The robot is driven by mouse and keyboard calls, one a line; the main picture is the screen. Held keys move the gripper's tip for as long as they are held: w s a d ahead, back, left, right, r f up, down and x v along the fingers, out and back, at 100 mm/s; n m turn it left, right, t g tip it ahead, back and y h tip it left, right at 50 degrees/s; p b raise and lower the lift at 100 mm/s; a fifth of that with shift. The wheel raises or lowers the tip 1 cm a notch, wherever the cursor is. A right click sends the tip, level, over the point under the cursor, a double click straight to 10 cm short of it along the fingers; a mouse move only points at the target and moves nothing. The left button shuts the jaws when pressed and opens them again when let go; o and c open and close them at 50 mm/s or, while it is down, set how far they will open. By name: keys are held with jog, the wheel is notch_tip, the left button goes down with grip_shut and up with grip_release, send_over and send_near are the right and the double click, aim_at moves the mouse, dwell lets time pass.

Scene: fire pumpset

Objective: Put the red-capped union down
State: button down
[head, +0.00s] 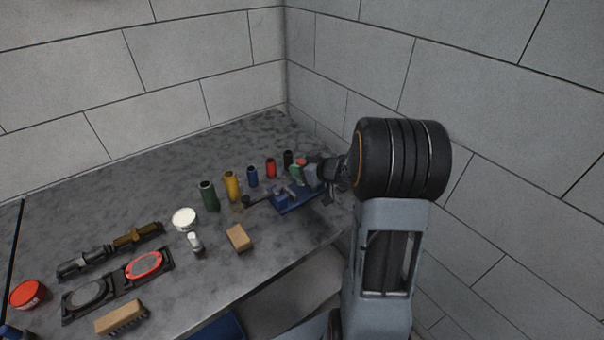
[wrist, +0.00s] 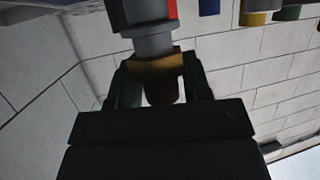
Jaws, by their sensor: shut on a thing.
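My gripper (wrist: 163,88) is shut on the red-capped union in the wrist view. The union (wrist: 156,63) shows a brass-coloured band, with a dark reddish end (wrist: 163,92) between the fingers. A grey cylinder and a larger grey body with a red strip (wrist: 172,10) line up with it on the far side; I cannot tell whether they are joined to it. In the head view my gripper (head: 322,172) is at the bench's back right, over or beside a blue vise (head: 292,199). The union is too small or hidden to make out there.
A row of coloured cylinders, including green (head: 209,196) and yellow (head: 232,186), stands left of the gripper. A white round tub (head: 184,219), a tan block (head: 239,238) and a brush (head: 121,317) lie on the grey bench (head: 150,200). Walls close off the back and right.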

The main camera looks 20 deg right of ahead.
jog(key=shift+f, duration=1.25)
jog(key=shift+f, duration=0.15)
jog(key=c, duration=0.6)
grip_release()
jog(key=shift+s, duration=0.1)
jog(key=shift+o, duration=0.2)
